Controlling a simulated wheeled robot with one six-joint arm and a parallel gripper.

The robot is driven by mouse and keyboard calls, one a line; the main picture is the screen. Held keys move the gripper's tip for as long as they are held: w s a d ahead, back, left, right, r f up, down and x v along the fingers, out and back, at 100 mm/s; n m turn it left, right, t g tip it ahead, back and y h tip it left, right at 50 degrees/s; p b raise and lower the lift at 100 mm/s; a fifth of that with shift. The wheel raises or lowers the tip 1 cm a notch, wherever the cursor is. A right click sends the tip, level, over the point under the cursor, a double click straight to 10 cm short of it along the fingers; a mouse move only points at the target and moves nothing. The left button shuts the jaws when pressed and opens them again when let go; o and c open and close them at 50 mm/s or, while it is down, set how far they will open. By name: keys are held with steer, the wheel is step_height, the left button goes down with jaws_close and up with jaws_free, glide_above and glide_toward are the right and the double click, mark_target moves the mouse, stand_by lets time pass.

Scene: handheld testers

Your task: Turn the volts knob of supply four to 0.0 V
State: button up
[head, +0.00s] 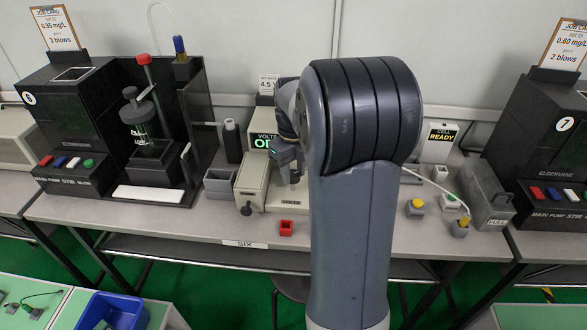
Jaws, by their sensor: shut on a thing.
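A beige supply (250,178) stands on the bench in the middle, partly hidden behind my arm. Its green display (262,143) is headed "VOLTS"; the lit reading is cut off by my arm and starts with what looks like a 0. A card (268,84) above it shows "4.5 V", partly covered. No supply number is legible. My gripper (291,178) is at the supply's front face, its fingers shut on what seems to be the volts knob. The knob itself is hidden by the fingers.
Dark tester 6 (75,120) stands left and tester 7 (545,140) right. A grey bin (220,183) is close on the left.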

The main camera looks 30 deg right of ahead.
steer(key=n+p, duration=0.3)
steer(key=n, duration=0.2)
steer(key=shift+r+n+p, duration=0.15)
steer(key=shift+n+p, duration=0.15)
steer(key=shift+n, duration=0.1)
steer(key=n+p, duration=0.2)
steer(key=n, duration=0.4)
steer(key=shift+w+p, duration=0.1)
steer(key=shift+p, duration=0.2)
steer(key=n+p, duration=0.1)
steer(key=n, duration=0.5)
steer(key=shift+n+p, duration=0.3)
steer(key=shift+p, duration=0.05)
steer(key=n+p, duration=0.1)
steer(key=n, duration=0.4)
steer(key=shift+w, duration=0.1)
steer(key=n, duration=0.6)
steer(key=shift+n+p, duration=0.35)
steer(key=shift+n, duration=0.05)
steer(key=n, duration=1.1)
steer(key=shift+a+n+p, duration=0.1)
steer(key=shift+n+p, duration=0.25)
steer(key=shift+n, duration=0.05)
steer(key=n, duration=0.5)
